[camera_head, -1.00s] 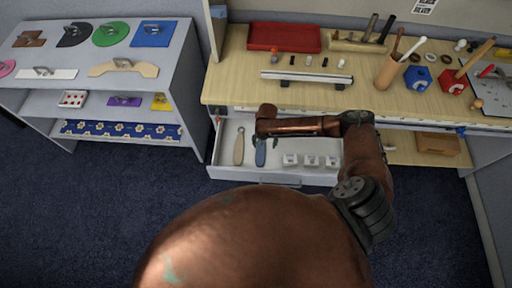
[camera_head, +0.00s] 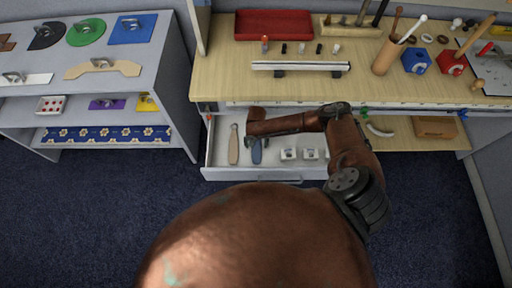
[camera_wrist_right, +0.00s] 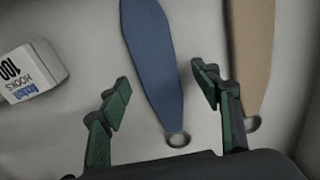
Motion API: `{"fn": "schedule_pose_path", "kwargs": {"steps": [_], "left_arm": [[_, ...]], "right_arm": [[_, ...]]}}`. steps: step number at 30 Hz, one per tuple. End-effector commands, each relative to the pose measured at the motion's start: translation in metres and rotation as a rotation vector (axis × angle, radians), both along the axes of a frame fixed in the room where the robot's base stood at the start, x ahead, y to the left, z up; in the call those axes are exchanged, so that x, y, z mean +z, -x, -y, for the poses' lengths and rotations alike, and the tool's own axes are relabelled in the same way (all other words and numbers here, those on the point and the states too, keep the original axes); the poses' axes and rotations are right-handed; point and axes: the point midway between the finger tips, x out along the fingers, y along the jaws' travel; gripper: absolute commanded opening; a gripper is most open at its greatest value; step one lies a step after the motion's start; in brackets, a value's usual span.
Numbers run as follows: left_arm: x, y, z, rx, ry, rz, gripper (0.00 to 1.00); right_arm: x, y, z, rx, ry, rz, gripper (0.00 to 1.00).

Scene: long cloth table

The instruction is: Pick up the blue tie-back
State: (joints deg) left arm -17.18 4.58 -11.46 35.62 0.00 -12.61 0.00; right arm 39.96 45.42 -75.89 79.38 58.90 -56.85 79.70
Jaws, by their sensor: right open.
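The blue tie-back (camera_head: 257,153) lies in the open white drawer, partly hidden by my right gripper (camera_head: 254,138). In the right wrist view, the blue tie-back (camera_wrist_right: 152,55) is a long flat strap with a metal ring at its narrow end. My right gripper (camera_wrist_right: 160,88) is open above it, with one dark green finger on each side of the strap. The fingers do not appear to grip it. My left gripper is not in view.
A tan tie-back (camera_head: 233,148) lies left of the blue one in the drawer (camera_head: 217,165). Several small white boxes, one (camera_wrist_right: 32,72) labelled hooks, lie on its other side. The wooden worktop (camera_head: 222,75) is above the drawer; a grey shelf (camera_head: 175,85) stands at left.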

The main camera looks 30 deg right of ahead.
Motion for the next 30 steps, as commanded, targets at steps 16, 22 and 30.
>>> {"fn": "schedule_pose_path", "kwargs": {"steps": [16,22,30], "left_arm": [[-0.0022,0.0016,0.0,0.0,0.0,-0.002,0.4],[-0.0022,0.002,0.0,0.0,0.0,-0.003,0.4],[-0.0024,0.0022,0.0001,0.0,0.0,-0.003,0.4]], "right_arm": [[-0.0083,0.0007,0.0019,-0.002,0.001,0.0,0.43],[-0.0083,0.0008,0.0019,-0.002,0.001,0.0,0.3],[-0.0082,0.0008,0.002,-0.002,0.001,0.0,0.13]]}}
